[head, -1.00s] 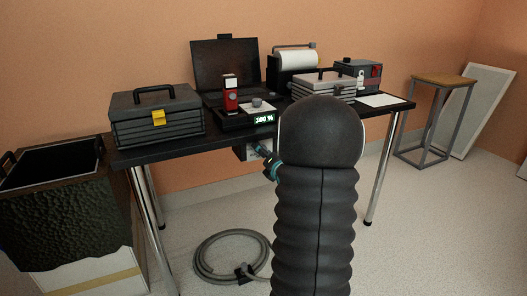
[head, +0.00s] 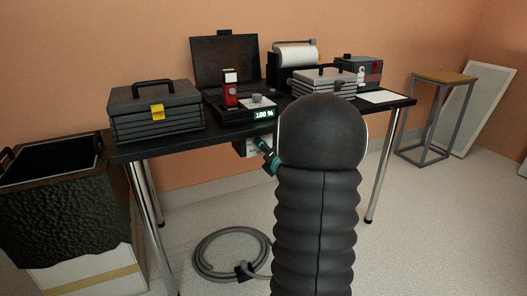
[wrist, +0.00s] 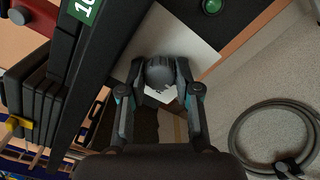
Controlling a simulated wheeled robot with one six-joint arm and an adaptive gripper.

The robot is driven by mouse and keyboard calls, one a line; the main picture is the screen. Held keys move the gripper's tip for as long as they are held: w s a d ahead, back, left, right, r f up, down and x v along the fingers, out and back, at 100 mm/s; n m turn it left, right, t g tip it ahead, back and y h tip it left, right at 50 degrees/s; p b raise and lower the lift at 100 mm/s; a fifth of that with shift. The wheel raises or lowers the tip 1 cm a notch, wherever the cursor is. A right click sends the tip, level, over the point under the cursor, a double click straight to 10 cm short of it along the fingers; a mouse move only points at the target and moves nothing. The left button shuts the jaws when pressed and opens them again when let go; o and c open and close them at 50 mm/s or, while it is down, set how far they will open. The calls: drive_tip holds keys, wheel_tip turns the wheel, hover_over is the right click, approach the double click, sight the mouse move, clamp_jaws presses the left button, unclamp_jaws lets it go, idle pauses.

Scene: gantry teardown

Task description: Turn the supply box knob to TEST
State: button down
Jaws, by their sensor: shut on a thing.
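The supply box (head: 240,149) hangs under the front edge of the table, mostly hidden behind my arm in the head view. In the wrist view its pale front panel (wrist: 198,47) shows. The dark grey round knob (wrist: 160,72) stands on this panel. My gripper (wrist: 161,78) has its two fingers on either side of the knob and is shut on it. In the head view my gripper (head: 266,151) shows only in part, at the box.
A green lamp (wrist: 211,6) sits on a dark area beside the panel. The table (head: 190,146) carries a toolbox (head: 155,112), a display reading 100 % (head: 264,114) and a red device (head: 230,92). A coiled hose (head: 228,256) lies on the floor below.

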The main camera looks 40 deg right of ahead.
drive_tip(key=m+b, duration=0.5)
drive_tip(key=m, duration=1.1)
drive_tip(key=shift+m, duration=0.5)
drive_tip(key=c, duration=0.8)
unclamp_jaws()
